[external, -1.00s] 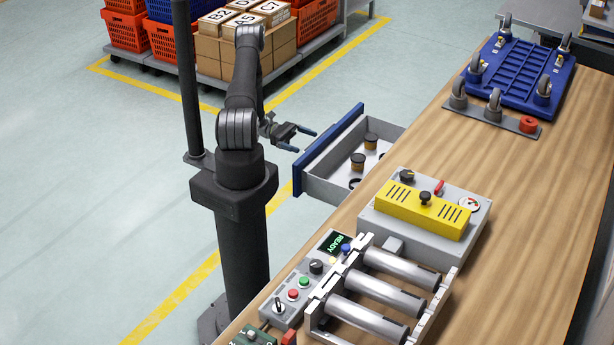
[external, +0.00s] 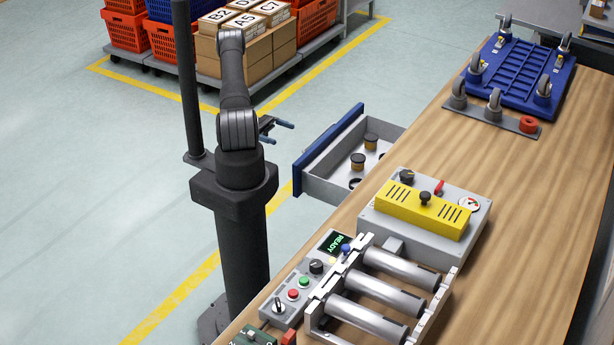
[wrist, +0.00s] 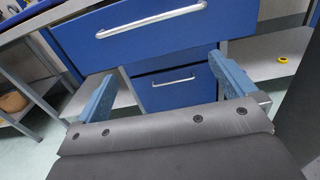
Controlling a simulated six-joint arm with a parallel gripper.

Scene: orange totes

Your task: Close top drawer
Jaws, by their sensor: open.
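The top drawer (external: 328,150) is pulled out from the bench, with its blue front facing my arm. Inside it are small dark-and-tan jars and a dark ring. My gripper (external: 281,133) is open and empty, to the left of the drawer front and apart from it. In the wrist view the blue drawer front (wrist: 150,42) with its silver bar handle (wrist: 152,20) lies ahead, beyond the open fingers (wrist: 160,90). A lower, smaller blue drawer (wrist: 172,87) with its own handle shows beneath it and looks shut.
Stacked boxes and crates (external: 245,45) stand behind the arm. The floor around the drawer front is clear.

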